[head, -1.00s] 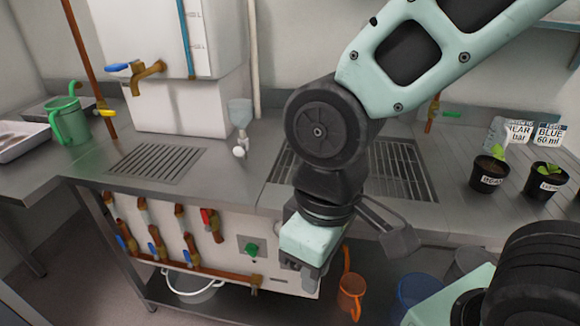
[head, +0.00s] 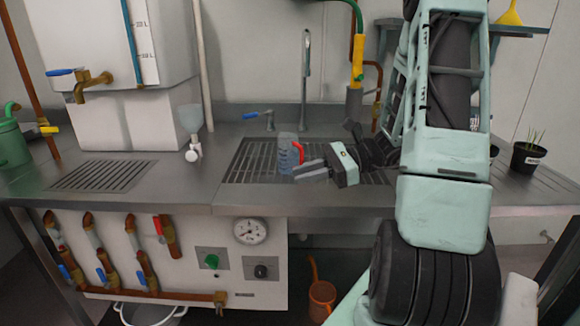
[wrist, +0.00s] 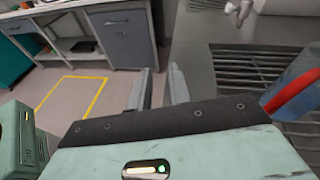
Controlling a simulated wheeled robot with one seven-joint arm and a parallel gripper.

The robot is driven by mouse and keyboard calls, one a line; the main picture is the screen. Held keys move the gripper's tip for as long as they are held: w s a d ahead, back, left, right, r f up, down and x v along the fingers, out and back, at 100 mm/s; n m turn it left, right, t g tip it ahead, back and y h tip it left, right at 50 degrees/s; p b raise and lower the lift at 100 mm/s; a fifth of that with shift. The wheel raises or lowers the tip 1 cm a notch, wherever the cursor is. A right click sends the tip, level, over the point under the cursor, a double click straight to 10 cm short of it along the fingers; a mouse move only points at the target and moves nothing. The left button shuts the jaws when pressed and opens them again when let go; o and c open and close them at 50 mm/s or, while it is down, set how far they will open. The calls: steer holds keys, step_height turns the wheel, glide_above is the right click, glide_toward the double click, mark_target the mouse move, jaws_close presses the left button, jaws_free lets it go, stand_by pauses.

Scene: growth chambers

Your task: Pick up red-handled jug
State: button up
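A small clear jug with a red handle (head: 286,151) stands on the slatted drain grate (head: 240,165) in the sink counter. In the wrist view the jug's red handle (wrist: 290,92) and part of its bluish body show at the right edge, outside the fingers. My gripper (head: 310,169) is low over the grate at the jug's near right side, fingers pointing left. In the wrist view the two fingers (wrist: 159,88) are apart with nothing held between them. I cannot tell whether the gripper touches the jug.
A tap with a blue lever (head: 262,116) and a tall spout (head: 306,70) stand behind the grate. A potted plant (head: 527,157) is at right. An orange can (head: 321,298) is below.

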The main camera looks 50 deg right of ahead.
steer(key=s+d+m+t+h, duration=0.2)
steer(key=d, duration=0.3)
steer(key=s+d+f+m+t+h+b, duration=0.1)
steer(key=s+d+m+t+h, duration=0.1)
steer(key=d, duration=0.3)
steer(key=s+d+f+m+t+h, duration=0.1)
steer(key=s+d+m+t+h, duration=0.1)
steer(key=d+m+t, duration=0.1)
steer(key=shift+s+d+m+t+b, duration=0.15)
steer(key=shift+d+m, duration=0.1)
steer(key=shift+d, duration=0.25)
steer(key=shift+s+d+m+t+b, duration=0.15)
steer(key=shift+d+m, duration=0.1)
steer(key=shift+d, duration=0.25)
glide_toward(301, 158)
steer(key=shift+h, duration=0.4)
steer(key=x, duration=0.5)
steer(key=shift+d+r, duration=0.25)
steer(key=shift+r, duration=0.05)
steer(key=shift+f+p+x, duration=0.15)
steer(key=shift+x, duration=1.2)
steer(key=shift+f+p+x, duration=0.15)
steer(key=shift+f+x, duration=0.05)
steer(key=shift+x, duration=1.2)
steer(key=shift+s+a, duration=0.1)
jaws_close()
